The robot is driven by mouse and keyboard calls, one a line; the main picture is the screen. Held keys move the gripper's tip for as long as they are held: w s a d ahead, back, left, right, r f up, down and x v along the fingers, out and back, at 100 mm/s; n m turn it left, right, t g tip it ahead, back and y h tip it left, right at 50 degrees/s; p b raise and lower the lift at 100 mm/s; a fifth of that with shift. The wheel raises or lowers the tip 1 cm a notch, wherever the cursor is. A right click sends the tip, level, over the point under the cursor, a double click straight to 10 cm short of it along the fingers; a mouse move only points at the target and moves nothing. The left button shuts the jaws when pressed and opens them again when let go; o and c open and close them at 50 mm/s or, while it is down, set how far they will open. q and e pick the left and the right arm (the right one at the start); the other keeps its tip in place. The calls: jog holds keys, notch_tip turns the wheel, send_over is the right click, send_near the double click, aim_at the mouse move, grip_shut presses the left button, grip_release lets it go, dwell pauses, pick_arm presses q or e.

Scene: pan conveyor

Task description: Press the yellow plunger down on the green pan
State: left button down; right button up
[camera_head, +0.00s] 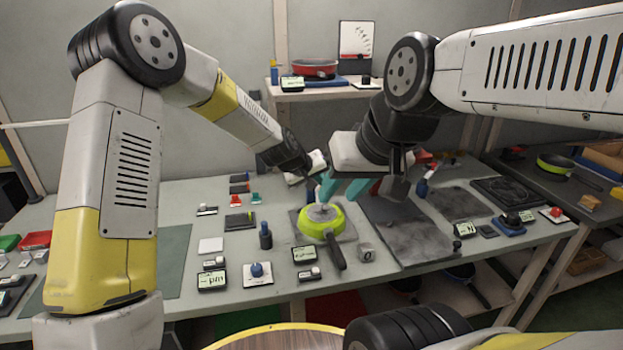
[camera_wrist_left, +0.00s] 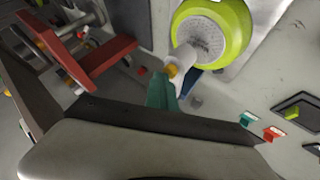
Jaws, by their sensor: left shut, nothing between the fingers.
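The green pan (camera_head: 336,222) sits on a grey mat on the table, its dark handle pointing toward me. A grey perforated disc (camera_head: 320,212) lies inside it. In the left wrist view the pan (camera_wrist_left: 240,30) is at the top, with the disc (camera_wrist_left: 200,42) inside. A pale stem with a yellow end (camera_wrist_left: 172,71), seemingly the plunger, stands between disc and gripper. My left gripper (camera_wrist_left: 163,92) is shut and empty at that end; contact is unclear.
A dark bottle (camera_head: 265,236) stands left of the pan and a small grey cube (camera_head: 366,252) right of its handle. Small displays and blocks surround them. Bare grey mats (camera_head: 410,230) lie to the right. A shelf with a red pan (camera_head: 314,67) is behind.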

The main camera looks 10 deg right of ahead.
pick_arm(q)
jog(key=shift+s+a+f, duration=0.15)
jog(key=shift+s+f, duration=0.1)
jog(key=shift+f, duration=0.35)
jog(key=shift+r, duration=0.15)
jog(key=shift+w+r, duration=0.1)
jog(key=shift+r, duration=1.55)
jog(key=shift+r, duration=0.1)
notch_tip(320, 180, up, 5)
jog(key=shift+f, duration=0.1)
